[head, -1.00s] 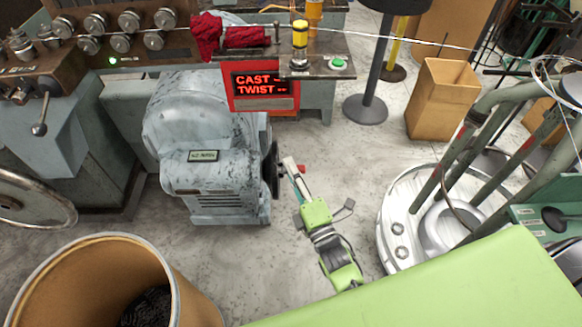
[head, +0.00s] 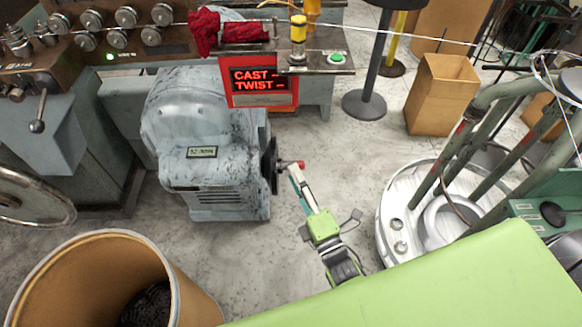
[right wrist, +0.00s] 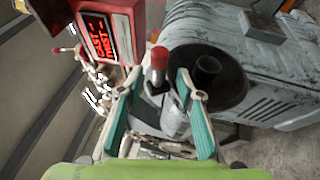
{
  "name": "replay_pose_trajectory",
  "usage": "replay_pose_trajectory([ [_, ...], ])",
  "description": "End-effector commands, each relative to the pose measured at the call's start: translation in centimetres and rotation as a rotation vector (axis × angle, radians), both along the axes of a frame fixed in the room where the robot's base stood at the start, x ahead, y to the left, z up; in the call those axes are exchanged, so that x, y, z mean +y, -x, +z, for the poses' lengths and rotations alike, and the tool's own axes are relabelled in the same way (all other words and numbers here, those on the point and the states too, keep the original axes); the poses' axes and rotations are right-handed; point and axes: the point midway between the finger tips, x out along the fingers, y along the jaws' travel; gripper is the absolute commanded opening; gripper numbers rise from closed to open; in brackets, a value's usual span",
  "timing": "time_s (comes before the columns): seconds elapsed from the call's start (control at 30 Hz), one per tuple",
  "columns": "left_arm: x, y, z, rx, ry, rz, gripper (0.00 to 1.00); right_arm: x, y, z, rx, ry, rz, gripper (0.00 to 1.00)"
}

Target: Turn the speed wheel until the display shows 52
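The speed wheel (head: 270,166) is a dark disc on the right side of the grey motor housing, seen nearly edge-on. In the right wrist view it is a black disc (right wrist: 226,88) with a protruding hub. A red knob (head: 300,164) sticks out beside it; in the right wrist view the knob (right wrist: 159,58) appears between the fingertips. My right gripper (head: 294,173) is by the knob, and its teal fingers (right wrist: 158,82) are spread with a gap between them. Contact with the knob cannot be told. The display (head: 258,80) shows "CAST" and "TWIST" with dashes. My left gripper is out of view.
A cardboard drum (head: 90,245) stands at the front left and a round white-grey base with green posts (head: 400,215) at the right. A green button (head: 336,58) and a yellow-topped lamp (head: 298,30) sit above the display. Bare floor lies right of the housing.

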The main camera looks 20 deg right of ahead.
Motion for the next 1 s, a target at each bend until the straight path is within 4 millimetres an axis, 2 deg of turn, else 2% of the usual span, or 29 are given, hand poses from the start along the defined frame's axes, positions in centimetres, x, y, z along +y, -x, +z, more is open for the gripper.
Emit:
replay_pose_trajectory([
  [0.03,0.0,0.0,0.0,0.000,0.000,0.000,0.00,-0.2,1.3,-0.4,0.006,0.000,-0.001,0.34],
  [0.2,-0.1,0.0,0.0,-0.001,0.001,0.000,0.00,-0.5,4.7,-1.0,0.006,0.000,0.000,0.34],
  [0.4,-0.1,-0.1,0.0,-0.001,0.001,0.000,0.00,-0.8,7.2,-1.4,0.003,0.000,0.000,0.34],
  [0.57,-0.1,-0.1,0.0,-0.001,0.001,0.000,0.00,-0.9,7.8,-1.5,0.002,-0.001,0.000,0.34],
  [1.0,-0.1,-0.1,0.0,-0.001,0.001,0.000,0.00,-0.9,7.8,-1.5,0.002,-0.001,0.000,0.34],
])
